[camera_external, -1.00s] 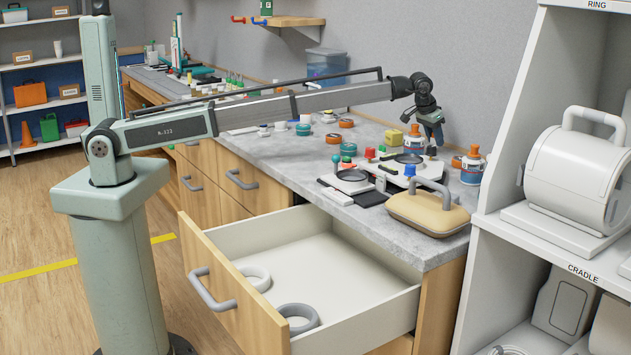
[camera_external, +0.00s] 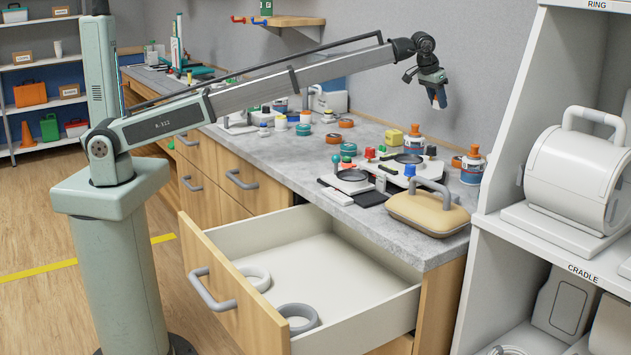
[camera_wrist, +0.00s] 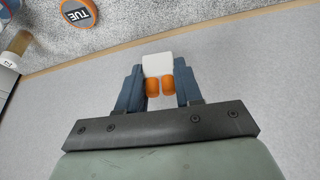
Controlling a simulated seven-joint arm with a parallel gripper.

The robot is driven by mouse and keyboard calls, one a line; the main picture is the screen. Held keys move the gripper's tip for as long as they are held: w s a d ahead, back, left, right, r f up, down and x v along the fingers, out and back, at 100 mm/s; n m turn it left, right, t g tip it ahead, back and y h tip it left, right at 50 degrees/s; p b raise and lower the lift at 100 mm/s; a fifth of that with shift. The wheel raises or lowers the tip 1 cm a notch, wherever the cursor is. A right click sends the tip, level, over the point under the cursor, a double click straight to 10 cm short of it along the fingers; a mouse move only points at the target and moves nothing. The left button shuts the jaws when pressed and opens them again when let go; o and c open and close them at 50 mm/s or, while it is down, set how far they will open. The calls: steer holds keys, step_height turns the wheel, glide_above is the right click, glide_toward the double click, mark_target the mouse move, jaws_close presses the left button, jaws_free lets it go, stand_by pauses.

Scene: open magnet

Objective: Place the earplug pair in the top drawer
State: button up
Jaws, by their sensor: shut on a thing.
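My gripper (camera_external: 437,99) is raised above the back part of the counter, clear of the things on it. In the wrist view my gripper (camera_wrist: 160,88) is shut on the earplug pair (camera_wrist: 160,86), two orange plugs with a white piece at their far end. In the external view the held pair is too small to make out clearly. The top drawer (camera_external: 345,272) is pulled open in front of the counter, below and left of my gripper.
The grey counter (camera_external: 270,150) holds bottles, a black-topped device (camera_external: 352,180), orange and teal round items and a beige handled pad (camera_external: 428,212) at its front right corner. White shelving (camera_external: 510,120) stands at the right. Open air lies above the drawer.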

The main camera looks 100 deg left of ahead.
steer(key=s+d, duration=0.2)
steer(key=d, duration=1.5)
steer(key=n, duration=0.1)
glide_above(336, 310)
steer(key=s, duration=0.1)
step_height(336, 310, down, 27)
steer(key=shift+d+f, duration=0.15)
steer(key=shift+f, duration=1.6)
steer(key=shift+d+f, duration=0.15)
steer(key=shift+f, duration=1.65)
steer(key=shift+d+f, duration=0.15)
steer(key=shift+f, duration=1.6)
steer(key=shift+f, duration=0.15)
steer(key=o, duration=1)
